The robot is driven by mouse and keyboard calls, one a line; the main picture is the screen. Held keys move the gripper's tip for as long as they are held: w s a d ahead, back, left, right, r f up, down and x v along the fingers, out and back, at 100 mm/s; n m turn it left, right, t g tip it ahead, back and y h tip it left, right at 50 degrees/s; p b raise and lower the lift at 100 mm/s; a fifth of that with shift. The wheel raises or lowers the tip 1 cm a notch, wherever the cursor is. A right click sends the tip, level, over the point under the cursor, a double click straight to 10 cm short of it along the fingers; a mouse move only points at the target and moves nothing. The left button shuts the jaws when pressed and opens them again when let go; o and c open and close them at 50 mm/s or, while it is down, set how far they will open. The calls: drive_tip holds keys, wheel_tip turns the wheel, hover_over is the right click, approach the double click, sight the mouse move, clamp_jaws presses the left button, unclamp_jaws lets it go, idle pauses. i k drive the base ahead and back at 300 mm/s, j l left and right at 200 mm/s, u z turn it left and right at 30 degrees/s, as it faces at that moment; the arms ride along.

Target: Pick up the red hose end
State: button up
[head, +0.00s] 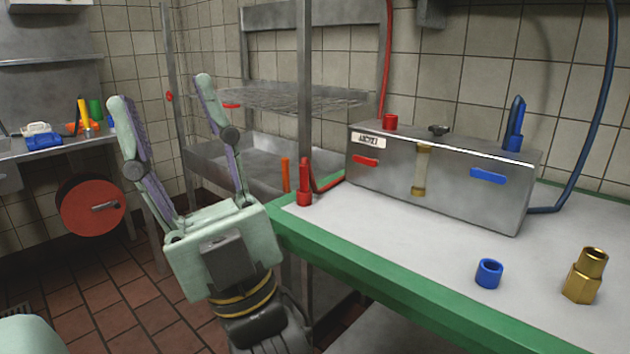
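The red hose end (304,184) stands upright at the left corner of the white-topped table with the green edge. A short run of red hose (331,183) lies beside it and leads toward the left side of the metal box. My gripper (160,92) is open, with its two fingers spread wide and pointing up. Nothing shows between the fingers. It is in the left half of the view, left of the red hose end and apart from it in the picture.
The metal box (440,178) bears a red collar (390,122) and a blue hose end (515,126). A blue ring (489,273) and a brass fitting (585,276) stand at the table's front right. A metal post (304,90) rises behind the red hose end.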

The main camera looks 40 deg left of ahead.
sight(304, 171)
drive_tip(key=u, duration=1.25)
